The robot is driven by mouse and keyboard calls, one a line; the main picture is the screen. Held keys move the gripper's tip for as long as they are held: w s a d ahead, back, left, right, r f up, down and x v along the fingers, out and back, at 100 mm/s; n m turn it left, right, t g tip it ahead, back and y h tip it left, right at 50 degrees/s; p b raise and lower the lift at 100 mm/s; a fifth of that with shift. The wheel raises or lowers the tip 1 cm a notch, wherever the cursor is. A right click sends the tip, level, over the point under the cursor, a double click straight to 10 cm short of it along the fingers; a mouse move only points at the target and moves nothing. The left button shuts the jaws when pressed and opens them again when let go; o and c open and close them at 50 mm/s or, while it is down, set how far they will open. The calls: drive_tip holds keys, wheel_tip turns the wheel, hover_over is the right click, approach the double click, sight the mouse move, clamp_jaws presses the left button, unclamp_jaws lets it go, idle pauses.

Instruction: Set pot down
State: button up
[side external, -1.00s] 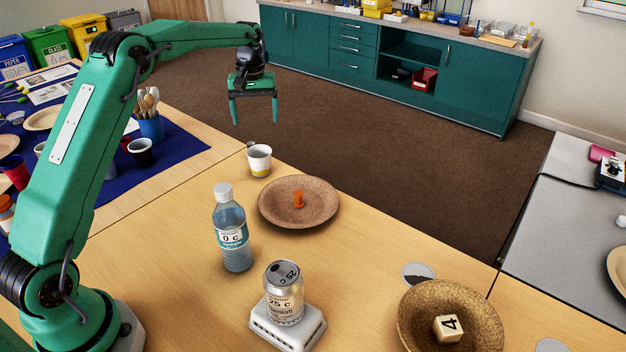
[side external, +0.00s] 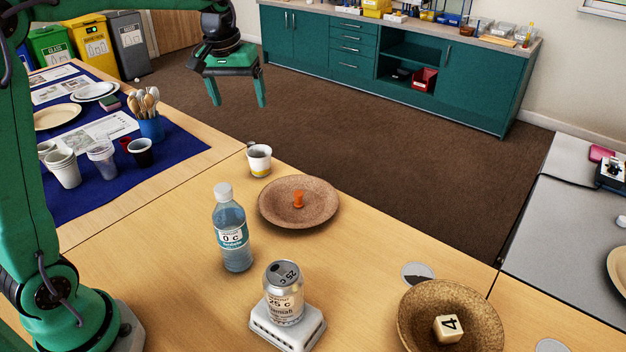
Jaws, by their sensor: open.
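A blue pot (side external: 151,129) holding several wooden spoons (side external: 146,102) stands upright near the right side of the dark blue mat (side external: 178,150). No other thing that looks clearly like a pot shows. My gripper (side external: 238,104) is at the top of the picture, to the right of the pot and higher in the picture. Its two fingers point down, spread apart, with nothing between them. It is apart from the pot; its exact height cannot be told.
A cup (side external: 259,161), a brown plate (side external: 325,207) with an orange piece (side external: 298,199), a bottle (side external: 232,240), a can (side external: 284,297) on a white stand (side external: 309,331) and a brown bowl (side external: 418,310) with a numbered cube (side external: 447,328) stand on the wooden table. Paper cups (side external: 64,168) crowd the mat.

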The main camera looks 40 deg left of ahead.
drive_tip(key=s+d+f+m+t, duration=0.1)
drive_tip(key=s+d, duration=0.3)
drive_tip(key=s, duration=0.8)
drive_tip(key=s+d+f+m+t, duration=0.1)
drive_tip(key=s+d+m, duration=0.3)
drive_tip(key=s, duration=0.7)
drive_tip(key=shift+s+f+m+t, duration=0.3)
drive_tip(key=shift+s+f+t, duration=0.05)
drive_tip(key=shift+t, duration=0.35)
